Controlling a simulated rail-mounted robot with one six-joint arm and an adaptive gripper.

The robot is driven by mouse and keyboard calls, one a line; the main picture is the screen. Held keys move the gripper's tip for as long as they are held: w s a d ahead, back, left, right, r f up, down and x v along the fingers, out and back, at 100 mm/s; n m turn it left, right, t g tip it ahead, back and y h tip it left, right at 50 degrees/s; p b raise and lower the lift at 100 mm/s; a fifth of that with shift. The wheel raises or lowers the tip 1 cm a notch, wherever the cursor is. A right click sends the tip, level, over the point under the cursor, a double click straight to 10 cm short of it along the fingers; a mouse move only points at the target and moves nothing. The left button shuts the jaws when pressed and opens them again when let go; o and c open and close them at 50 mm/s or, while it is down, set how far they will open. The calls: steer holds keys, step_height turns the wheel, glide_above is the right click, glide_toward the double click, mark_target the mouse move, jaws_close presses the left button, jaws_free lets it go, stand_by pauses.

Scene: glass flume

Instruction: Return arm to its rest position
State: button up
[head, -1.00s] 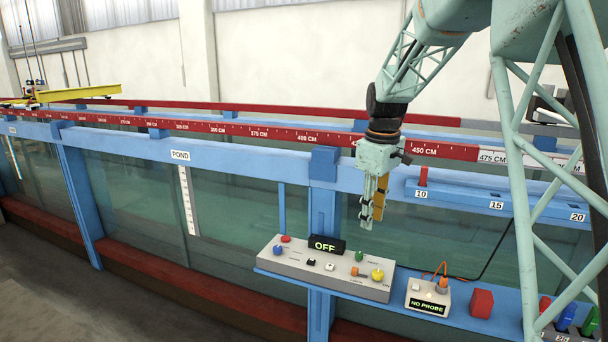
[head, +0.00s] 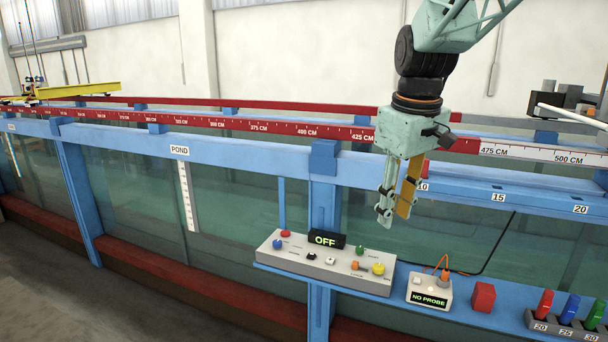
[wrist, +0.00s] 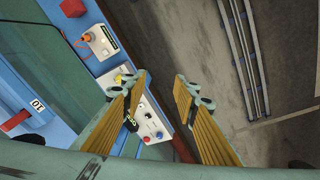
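My gripper (head: 396,215) hangs from my arm in front of the flume, pointing down, above the shelf with the control box. In the wrist view its two ribbed yellow-brown finger pads (wrist: 160,88) stand apart with nothing between them. In the head view the gripper is clear of the control box (head: 325,264) and the probe box below it. The control box display (head: 327,241) reads OFF. The probe box (head: 429,291) reads NO PROBE.
A red block (head: 483,297) and a rack (head: 566,328) with red, blue and green pieces are on the shelf to the right. The blue flume rail (head: 240,165) runs behind the gripper. Grey floor (head: 50,270) lies open at lower left.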

steer(key=s+f+m+t+b, duration=0.1)
steer(key=s+f+m+b, duration=0.2)
steer(key=s, duration=1.5)
steer(key=s+f+m+t+b, duration=0.1)
steer(key=s+f+m+b, duration=0.1)
steer(key=s, duration=1.7)
steer(key=shift+d+f+m+b, duration=0.3)
steer(key=shift+f+m+b, duration=0.1)
steer(key=shift+f+m, duration=0.35)
stand_by(0.9)
